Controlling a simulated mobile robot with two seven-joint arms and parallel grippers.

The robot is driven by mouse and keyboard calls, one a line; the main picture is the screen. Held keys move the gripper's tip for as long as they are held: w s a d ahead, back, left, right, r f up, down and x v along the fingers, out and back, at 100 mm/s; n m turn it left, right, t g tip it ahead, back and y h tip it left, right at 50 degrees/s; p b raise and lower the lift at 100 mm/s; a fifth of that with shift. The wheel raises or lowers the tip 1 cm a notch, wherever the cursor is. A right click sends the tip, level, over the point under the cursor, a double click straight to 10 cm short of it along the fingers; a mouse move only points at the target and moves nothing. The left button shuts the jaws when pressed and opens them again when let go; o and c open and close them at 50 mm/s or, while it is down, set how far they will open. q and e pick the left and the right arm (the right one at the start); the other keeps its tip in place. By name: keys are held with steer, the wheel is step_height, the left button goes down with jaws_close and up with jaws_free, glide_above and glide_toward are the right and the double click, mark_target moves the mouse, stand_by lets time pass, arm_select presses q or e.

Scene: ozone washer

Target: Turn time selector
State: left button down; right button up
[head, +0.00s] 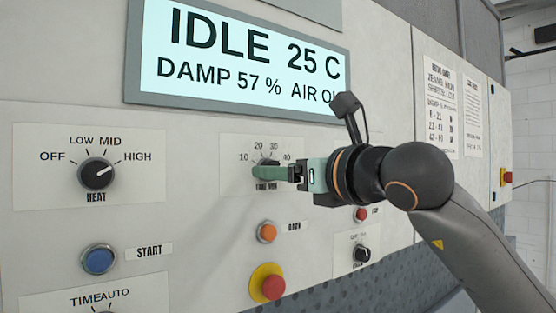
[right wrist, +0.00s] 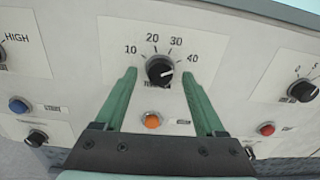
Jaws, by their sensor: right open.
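The time selector is a black round knob (right wrist: 159,68) on a white plate, with 10, 20, 30 and 40 marked around its top. Its pale pointer mark appears to face right, toward the 40 side. In the head view the knob (head: 268,161) is mostly hidden behind my gripper. My right gripper (right wrist: 159,75) is open, with green fingers on either side of the knob and a gap to each. In the head view the right gripper (head: 266,173) is in front of the dial plate, reaching in from the right. My left gripper is not in view.
The heat knob (head: 96,174) is on the left and the blue start button (head: 98,259) below it. An orange button (head: 267,232) and a red stop button (head: 272,287) are below the dial. The display (head: 240,55) above reads IDLE 25 C.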

steer(key=shift+x, duration=0.8)
steer(key=shift+c, duration=0.4)
jaws_close()
